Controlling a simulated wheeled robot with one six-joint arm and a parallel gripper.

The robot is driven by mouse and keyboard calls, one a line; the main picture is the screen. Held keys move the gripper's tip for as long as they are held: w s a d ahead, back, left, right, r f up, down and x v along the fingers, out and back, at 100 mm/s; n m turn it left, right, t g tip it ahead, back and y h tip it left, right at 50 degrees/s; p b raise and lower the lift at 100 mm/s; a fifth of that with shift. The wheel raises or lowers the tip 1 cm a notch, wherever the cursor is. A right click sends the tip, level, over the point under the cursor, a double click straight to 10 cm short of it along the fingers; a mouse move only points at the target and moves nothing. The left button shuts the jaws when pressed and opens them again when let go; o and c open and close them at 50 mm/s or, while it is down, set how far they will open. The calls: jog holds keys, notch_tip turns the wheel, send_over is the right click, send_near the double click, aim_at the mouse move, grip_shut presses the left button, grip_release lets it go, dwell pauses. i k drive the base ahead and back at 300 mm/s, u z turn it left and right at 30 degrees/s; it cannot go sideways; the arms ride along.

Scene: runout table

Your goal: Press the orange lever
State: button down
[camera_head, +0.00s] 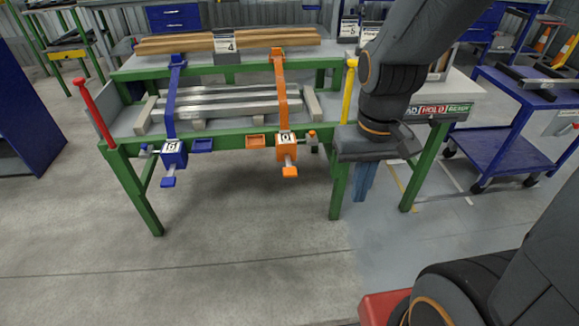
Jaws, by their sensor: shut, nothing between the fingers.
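The orange lever (290,171) sticks out toward me below an orange buckle block (285,146) with a white label, on the front edge of the green-framed table (235,133). An orange strap (279,80) runs from that block back over the metal bars. My gripper (361,197) points down with its blue fingers together and nothing between them. It is to the right of the orange lever in the picture, clearly apart from it. The fingers partly overlap each other in this view.
A blue strap (173,100) with its own blue lever (168,182) is to the left. Metal bars (230,102) lie on the table. A red-topped post (81,84) and a yellow post (349,85) stand at its sides. A blue cart (508,150) stands right. The floor in front is clear.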

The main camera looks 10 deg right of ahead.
aim_at(288, 171)
jog(key=u, duration=0.05)
jog(key=k, duration=0.65)
jog(key=u, duration=0.5)
jog(key=i, duration=1.3)
jog(key=z, duration=0.55)
